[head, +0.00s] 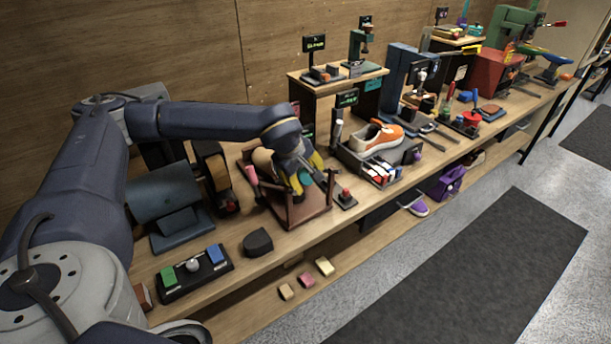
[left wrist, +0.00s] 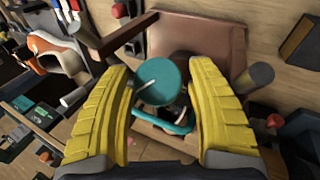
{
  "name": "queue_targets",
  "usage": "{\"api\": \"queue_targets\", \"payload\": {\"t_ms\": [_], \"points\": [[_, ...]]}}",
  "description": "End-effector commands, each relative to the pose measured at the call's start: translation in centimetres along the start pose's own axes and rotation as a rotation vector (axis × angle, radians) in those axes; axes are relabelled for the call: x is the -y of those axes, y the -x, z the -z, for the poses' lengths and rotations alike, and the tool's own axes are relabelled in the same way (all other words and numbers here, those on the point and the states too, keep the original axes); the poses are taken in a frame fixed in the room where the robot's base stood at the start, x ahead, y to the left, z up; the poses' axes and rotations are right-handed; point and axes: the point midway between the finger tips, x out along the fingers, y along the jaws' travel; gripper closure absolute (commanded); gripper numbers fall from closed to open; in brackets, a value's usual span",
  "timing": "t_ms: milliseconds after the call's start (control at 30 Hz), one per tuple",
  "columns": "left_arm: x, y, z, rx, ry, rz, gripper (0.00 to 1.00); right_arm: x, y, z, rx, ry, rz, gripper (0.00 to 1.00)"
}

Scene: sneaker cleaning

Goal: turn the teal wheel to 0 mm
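The teal wheel (left wrist: 165,76) is a flat round disc with a pale pointer line running from near its middle toward the lower left in the left wrist view. In the head view only a bit of teal (head: 320,177) shows beside my gripper. The wheel sits over a reddish-brown stand (head: 296,215). My left gripper (left wrist: 162,72) has thick yellow ribbed fingers, spread open, one on each side of the wheel. A narrow gap seems to remain on each side; contact cannot be told. No scale reading is legible. My right gripper is not in view.
A teal curved bar (left wrist: 168,128) lies below the wheel. A small stand with a red knob (head: 346,195) is right of the brown stand. A tray with an orange-white sneaker (head: 377,138) is farther right. A button panel (head: 193,268) and a dark block (head: 257,241) stand nearer.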

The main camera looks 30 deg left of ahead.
Motion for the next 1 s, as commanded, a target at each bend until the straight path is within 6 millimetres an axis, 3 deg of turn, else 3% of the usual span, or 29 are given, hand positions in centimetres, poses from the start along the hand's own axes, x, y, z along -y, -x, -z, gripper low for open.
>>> {"api": "queue_targets", "payload": {"t_ms": [233, 367, 800, 1000], "points": [[-0.1, 0.2, 0.0, 0.000, 0.000, -0.003, 0.43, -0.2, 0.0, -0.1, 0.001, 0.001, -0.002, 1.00], [-0.2, 1.4, 0.0, 0.000, -0.001, -0.005, 0.43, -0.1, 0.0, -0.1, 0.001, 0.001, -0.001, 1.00], [-0.1, 8.7, 0.0, -0.001, -0.001, -0.006, 0.43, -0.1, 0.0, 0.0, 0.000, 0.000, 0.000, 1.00], [-0.1, 10.9, 0.0, 0.000, -0.001, -0.004, 0.43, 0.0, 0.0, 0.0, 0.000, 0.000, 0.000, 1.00]]}}
